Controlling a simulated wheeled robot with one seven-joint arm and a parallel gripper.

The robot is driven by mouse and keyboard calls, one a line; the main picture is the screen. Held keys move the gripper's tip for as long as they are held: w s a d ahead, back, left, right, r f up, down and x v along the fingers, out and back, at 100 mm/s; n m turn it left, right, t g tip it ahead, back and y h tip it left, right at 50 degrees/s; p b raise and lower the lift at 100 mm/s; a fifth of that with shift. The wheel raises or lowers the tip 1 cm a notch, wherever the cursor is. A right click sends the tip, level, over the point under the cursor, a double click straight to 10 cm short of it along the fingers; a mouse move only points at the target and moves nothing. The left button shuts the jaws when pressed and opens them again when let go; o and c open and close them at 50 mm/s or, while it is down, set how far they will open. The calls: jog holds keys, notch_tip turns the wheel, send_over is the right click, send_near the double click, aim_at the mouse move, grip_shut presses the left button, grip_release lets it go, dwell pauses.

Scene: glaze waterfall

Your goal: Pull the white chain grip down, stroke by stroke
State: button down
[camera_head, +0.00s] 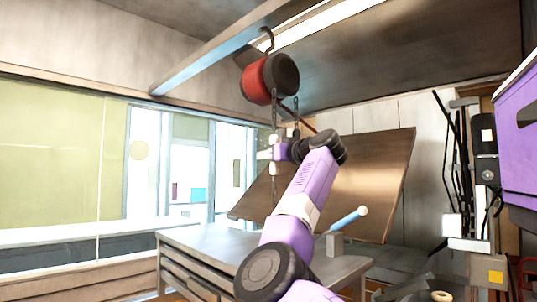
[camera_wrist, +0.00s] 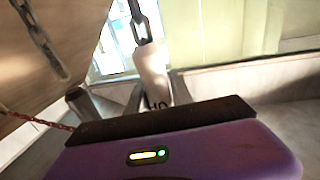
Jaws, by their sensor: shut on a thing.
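The white chain grip (camera_wrist: 152,72) hangs on a dark chain (camera_wrist: 140,22) in the wrist view. My gripper (camera_wrist: 156,94) is shut on it, with the jaws on both sides of its lower part. Its lower end is hidden behind my gripper's body. In the head view my gripper (camera_head: 273,154) is at the hanging chain, below the red and black chain hoist (camera_head: 257,80). The hoist hangs from a hook under the overhead beam (camera_head: 215,50).
A large brown panel (camera_head: 365,180) stands tilted behind my arm. A grey workbench (camera_head: 205,243) with a blue-handled tool (camera_head: 345,220) is below. A second chain (camera_head: 296,112) hangs right of the first. A purple cabinet (camera_head: 510,140) is at the right edge.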

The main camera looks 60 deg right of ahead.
notch_tip(320, 180, down, 14)
jog(key=b, duration=0.7)
jog(key=c, duration=1.1)
grip_release()
jog(key=shift+r, duration=0.1)
jog(key=shift+s, duration=0.1)
jog(key=b+v, duration=0.2)
jog(key=v, duration=0.5)
jog(key=shift+s+a, duration=0.15)
jog(key=shift+s, duration=0.15)
